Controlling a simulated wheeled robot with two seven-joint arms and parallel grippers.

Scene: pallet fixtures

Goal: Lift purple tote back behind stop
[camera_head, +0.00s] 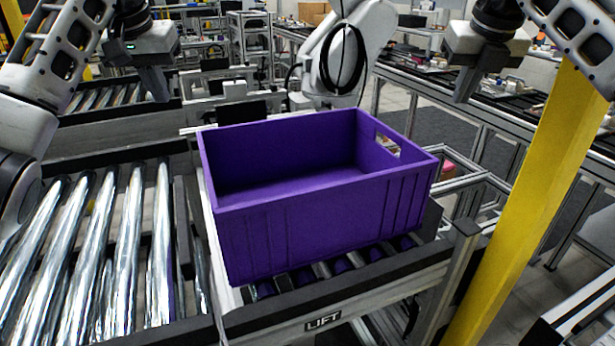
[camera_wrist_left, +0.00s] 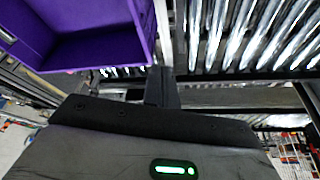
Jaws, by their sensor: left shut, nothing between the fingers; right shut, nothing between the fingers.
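The purple tote (camera_head: 320,225) is empty and sits on the roller section of the lift, skewed to its frame. Its left side lies over or close against a pale side rail (camera_head: 212,235); I cannot tell if it rests on it. Dark rollers show below its near wall. Which part is the stop is not clear. My left gripper (camera_head: 158,92) is shut and empty, above and behind the tote's left side. In the left wrist view the tote (camera_wrist_left: 95,50) is at the upper left, apart from the fingers (camera_wrist_left: 161,88). My right gripper (camera_head: 465,92) is shut and empty, above the tote's right side.
The lift's front bar (camera_head: 340,310) carries a LIFT label. A roller conveyor (camera_head: 100,250) lies to the left. A yellow post (camera_head: 535,190) stands close on the right, with a metal upright (camera_head: 455,270) at the lift's front right corner. A white robot arm (camera_head: 345,50) stands behind.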

